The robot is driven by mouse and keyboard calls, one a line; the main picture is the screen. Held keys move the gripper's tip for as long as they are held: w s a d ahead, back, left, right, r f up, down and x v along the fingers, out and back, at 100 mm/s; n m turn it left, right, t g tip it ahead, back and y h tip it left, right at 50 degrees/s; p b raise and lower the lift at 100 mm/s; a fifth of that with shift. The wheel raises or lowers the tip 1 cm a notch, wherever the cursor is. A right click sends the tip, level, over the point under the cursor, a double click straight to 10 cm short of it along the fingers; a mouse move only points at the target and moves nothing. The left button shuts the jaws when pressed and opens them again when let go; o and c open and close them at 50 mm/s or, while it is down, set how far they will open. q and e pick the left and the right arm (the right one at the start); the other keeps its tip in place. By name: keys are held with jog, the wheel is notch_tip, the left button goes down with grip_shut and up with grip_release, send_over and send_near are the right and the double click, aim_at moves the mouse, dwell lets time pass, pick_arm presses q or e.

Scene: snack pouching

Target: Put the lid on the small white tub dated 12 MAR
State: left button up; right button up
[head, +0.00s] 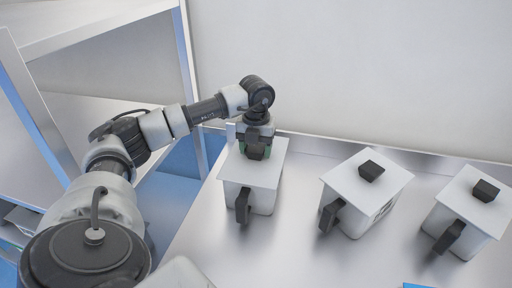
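Three white tubs with black side handles stand on the metal counter: a left tub (262,199), a middle tub (355,218) and a right tub (470,240). A flat white lid (239,172) with a dark knob is at the top of the left tub. The middle lid (385,186) and right lid (469,206) lie on their tubs. My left gripper (256,150) points down at the left lid's knob, its green-edged fingers at either side. Whether they grip it is unclear. The middle tub's side marking is unreadable; no date can be read. My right gripper is out of view.
A white wall (350,70) rises behind a low back edge. A metal shelf frame (188,60) stands at the left. A blue item (420,285) peeks in at the bottom edge.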

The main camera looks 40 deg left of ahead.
pick_arm(q)
jog(key=o, duration=0.4)
jog(key=shift+c, duration=0.2)
notch_tip(320, 180, up, 11)
jog(key=b, duration=0.1)
jog(key=shift+f, duration=0.15)
dwell(0.5)
